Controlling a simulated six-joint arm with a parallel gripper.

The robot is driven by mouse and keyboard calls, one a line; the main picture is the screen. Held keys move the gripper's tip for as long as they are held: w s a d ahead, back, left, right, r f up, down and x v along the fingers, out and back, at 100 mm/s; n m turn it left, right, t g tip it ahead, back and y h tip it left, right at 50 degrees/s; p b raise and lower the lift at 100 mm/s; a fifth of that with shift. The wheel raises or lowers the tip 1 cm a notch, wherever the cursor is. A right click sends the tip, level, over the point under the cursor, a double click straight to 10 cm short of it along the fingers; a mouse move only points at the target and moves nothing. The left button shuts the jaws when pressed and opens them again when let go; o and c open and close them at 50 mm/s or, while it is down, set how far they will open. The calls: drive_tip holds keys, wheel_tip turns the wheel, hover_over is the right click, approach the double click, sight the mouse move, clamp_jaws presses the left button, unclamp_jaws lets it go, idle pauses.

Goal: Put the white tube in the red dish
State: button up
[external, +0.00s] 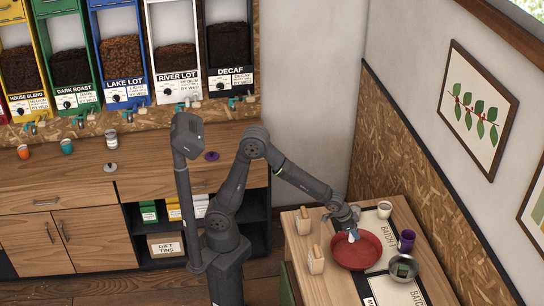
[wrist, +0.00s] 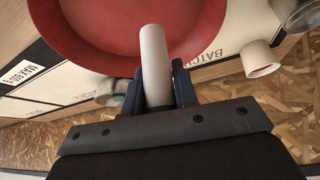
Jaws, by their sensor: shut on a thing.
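The white tube (wrist: 154,58) is between the two fingers of my gripper (wrist: 157,88), which is shut on it. The tube points away from the wrist and overlaps the red dish (wrist: 95,40) in the wrist view. In the external view my gripper (external: 350,224) is over the back part of the red dish (external: 362,259) on the small table. A little of the white tube (external: 351,238) shows below the fingers, against the dish. I cannot tell whether its lower end touches the dish. The dish looks otherwise empty.
A white cup (external: 384,209) stands behind the dish. A purple cup (external: 406,241) and a metal bowl (external: 403,268) stand to its right. Two wooden holders (external: 303,222) (external: 315,260) stand to its left. The table (external: 330,288) is clear at the front left.

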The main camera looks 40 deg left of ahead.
drive_tip(key=w+f, duration=0.1)
drive_tip(key=w, duration=0.1)
drive_tip(key=shift+w+f, duration=0.35)
drive_tip(key=shift+w, duration=0.05)
drive_tip(key=shift+f, duration=1.95)
drive_tip(key=shift+f, duration=0.1)
drive_tip(key=o, duration=0.9)
drive_tip(key=shift+o, duration=0.2)
drive_tip(key=shift+s+a+r, duration=0.1)
drive_tip(key=shift+r, duration=0.25)
drive_tip(key=v, duration=1.1)
drive_tip(key=shift+r, duration=0.2)
